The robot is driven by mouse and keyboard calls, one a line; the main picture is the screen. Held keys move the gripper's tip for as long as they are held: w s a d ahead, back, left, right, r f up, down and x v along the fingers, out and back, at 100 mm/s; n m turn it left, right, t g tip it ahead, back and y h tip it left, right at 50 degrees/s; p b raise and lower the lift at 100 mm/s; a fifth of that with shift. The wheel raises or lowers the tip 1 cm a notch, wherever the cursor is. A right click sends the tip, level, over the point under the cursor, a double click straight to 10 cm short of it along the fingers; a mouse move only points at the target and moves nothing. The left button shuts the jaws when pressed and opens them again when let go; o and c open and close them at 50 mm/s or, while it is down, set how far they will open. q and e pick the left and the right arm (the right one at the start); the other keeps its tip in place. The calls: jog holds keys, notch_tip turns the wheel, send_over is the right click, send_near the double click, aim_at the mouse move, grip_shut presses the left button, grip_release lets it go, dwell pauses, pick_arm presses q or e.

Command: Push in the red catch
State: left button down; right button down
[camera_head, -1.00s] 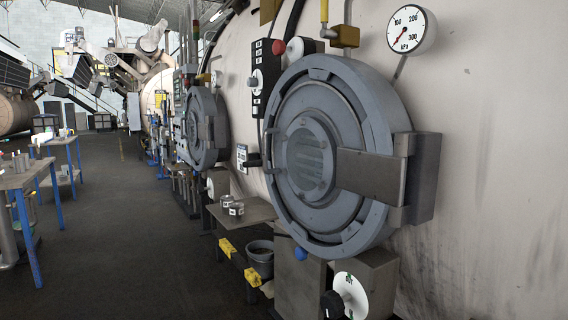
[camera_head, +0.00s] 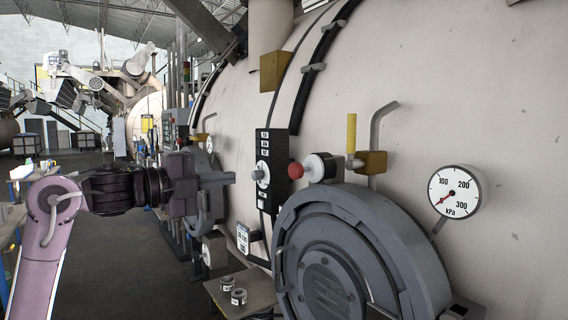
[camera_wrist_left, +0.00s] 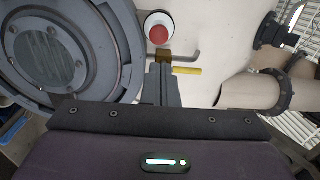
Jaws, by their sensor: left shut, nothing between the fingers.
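The red catch (camera_head: 296,170) is a round red knob on a white and black body, set on the pale vessel wall just above the round grey door (camera_head: 335,265). It also shows in the left wrist view as a red disc with a white ring (camera_wrist_left: 158,34), seen nearly face-on. My left gripper (camera_head: 232,178) is shut and empty, left of the red catch in the head view and apart from it. In the left wrist view its closed fingers (camera_wrist_left: 162,82) lie below the catch in the picture. My right gripper is not in view.
Close to the catch are a black switch panel (camera_head: 271,170), a brass valve (camera_head: 371,162) with a yellow handle (camera_head: 351,133), and a pressure gauge (camera_head: 454,192). A shelf with small tins (camera_head: 238,297) is lower down. The floor aisle at left is open.

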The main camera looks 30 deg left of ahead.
aim_at(291, 171)
pick_arm(q)
jog(key=p+x, duration=0.7)
jog(key=x, duration=0.5)
jog(key=shift+w+d+r+p, duration=0.15)
jog(key=shift+w+d+p, duration=0.05)
jog(key=shift+p, duration=0.2)
jog(key=shift+w+d+f, duration=0.2)
jog(key=shift+w, duration=0.2)
